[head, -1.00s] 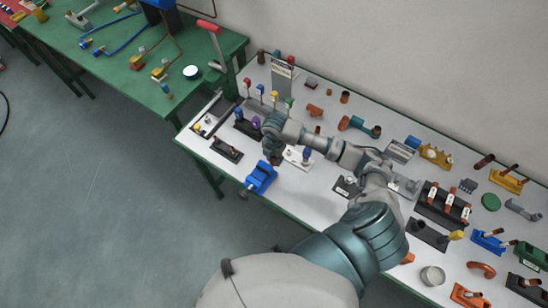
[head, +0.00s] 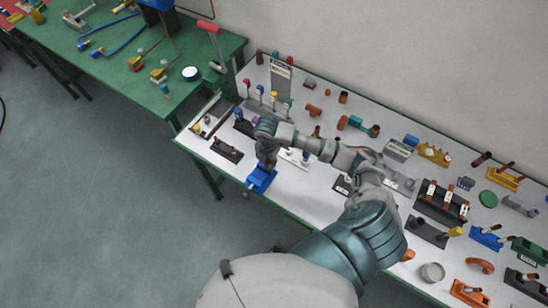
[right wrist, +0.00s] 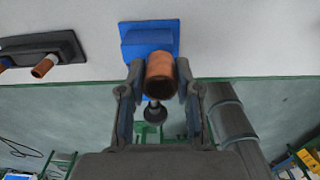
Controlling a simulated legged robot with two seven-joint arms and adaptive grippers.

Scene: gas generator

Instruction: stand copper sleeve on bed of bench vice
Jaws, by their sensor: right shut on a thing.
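My right gripper (head: 265,160) is over the blue bench vice (head: 261,180) at the front edge of the white table. In the right wrist view the gripper (right wrist: 160,95) is shut on the copper sleeve (right wrist: 160,72), an orange-brown tube with its open end toward the camera. The blue vice (right wrist: 150,37) lies behind the sleeve in that view, and its dark screw end (right wrist: 155,113) shows below. The fingers hide the sleeve's sides, and I cannot tell whether its far end touches the vice bed. My left gripper is not in view.
A black holder (head: 227,149) with short copper pieces lies left of the vice. Coloured levers (head: 260,90) stand behind my right gripper. The right part of the white table is crowded with fittings. A green bench (head: 130,60) adjoins at the left.

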